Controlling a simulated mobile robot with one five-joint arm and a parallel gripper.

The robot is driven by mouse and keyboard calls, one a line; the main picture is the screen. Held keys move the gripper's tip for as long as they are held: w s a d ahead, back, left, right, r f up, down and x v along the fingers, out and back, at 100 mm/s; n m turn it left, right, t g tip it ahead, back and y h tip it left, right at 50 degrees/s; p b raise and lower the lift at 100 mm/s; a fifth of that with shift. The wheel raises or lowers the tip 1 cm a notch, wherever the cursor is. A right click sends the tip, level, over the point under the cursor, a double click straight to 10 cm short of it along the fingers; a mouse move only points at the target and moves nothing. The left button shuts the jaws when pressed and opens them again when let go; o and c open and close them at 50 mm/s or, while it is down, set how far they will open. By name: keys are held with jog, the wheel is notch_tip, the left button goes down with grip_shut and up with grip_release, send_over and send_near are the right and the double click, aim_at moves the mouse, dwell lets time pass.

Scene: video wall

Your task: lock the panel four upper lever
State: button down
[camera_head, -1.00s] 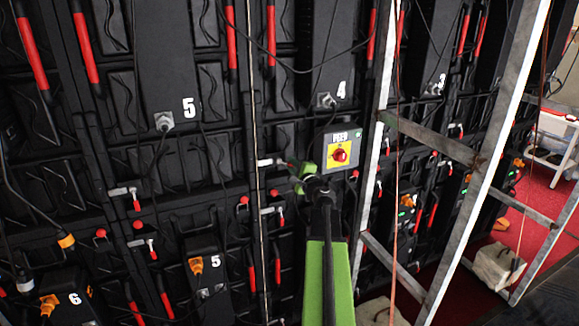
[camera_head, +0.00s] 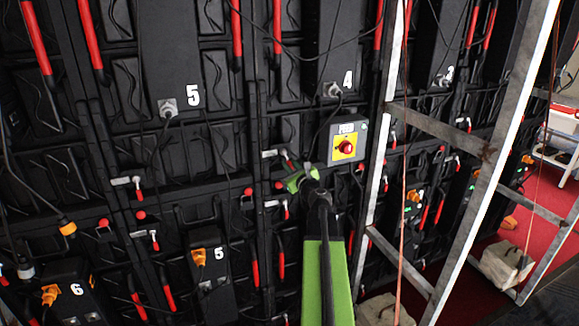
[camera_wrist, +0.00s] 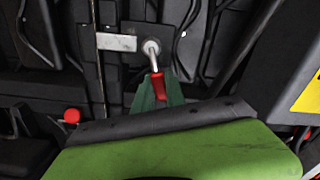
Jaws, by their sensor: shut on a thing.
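The upper lever of panel four has a pale metal latch plate, a steel shank and a red handle. In the head view the lever (camera_head: 289,162) is left of the switch box, sloping down to the right. In the wrist view its plate (camera_wrist: 116,42) points left from the round pivot, and the red handle (camera_wrist: 159,86) points down. My gripper (camera_head: 300,179) is green and shut on the red handle. One green jaw (camera_wrist: 146,104) shows behind the handle; the large near jaw (camera_wrist: 180,153) hides the handle's lower end.
A grey switch box (camera_head: 347,142) with a red knob on yellow is close right of my gripper. A lower lever (camera_head: 279,207) is just below. A metal scaffold frame (camera_head: 383,130) stands to the right. Cables (camera_head: 318,125) hang across the panels.

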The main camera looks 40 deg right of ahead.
jog(key=shift+w+a+f+m, duration=0.15)
jog(key=shift+a+m, duration=0.3)
jog(key=shift+m, duration=0.5)
jog(key=shift+w+a+f+m, duration=0.15)
jog(key=shift+a+m, duration=0.25)
jog(key=shift+m, duration=0.55)
jog(key=c, duration=1.4)
grip_release()
jog(key=shift+w, duration=0.15)
